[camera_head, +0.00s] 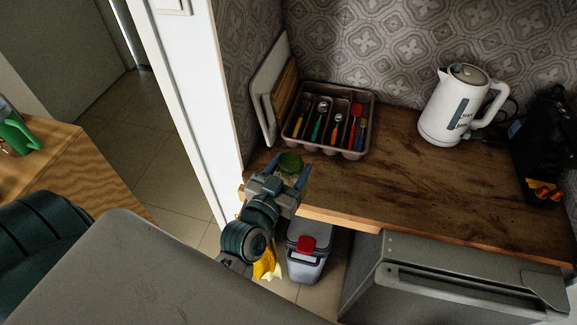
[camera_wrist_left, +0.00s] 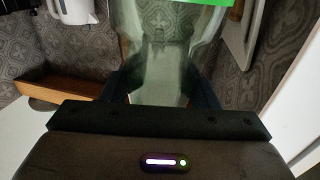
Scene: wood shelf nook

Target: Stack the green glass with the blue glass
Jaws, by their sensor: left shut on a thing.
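The green glass (camera_head: 290,162) is between the fingers of my left gripper (camera_head: 287,176), near the left front edge of the counter. In the left wrist view the clear, see-through glass (camera_wrist_left: 163,60) stands between the dark fingers, with a bright green patch at the top of the picture. My left gripper is shut on it. I cannot make out a blue glass in either view. My right gripper is not in view.
A cutlery tray (camera_head: 345,151) and upright boards (camera_head: 266,95) stand behind the gripper on the wooden counter (camera_head: 400,190). A white kettle (camera_head: 452,110) stands at the right. The counter between is clear. A red-latched bin (camera_head: 307,262) sits below.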

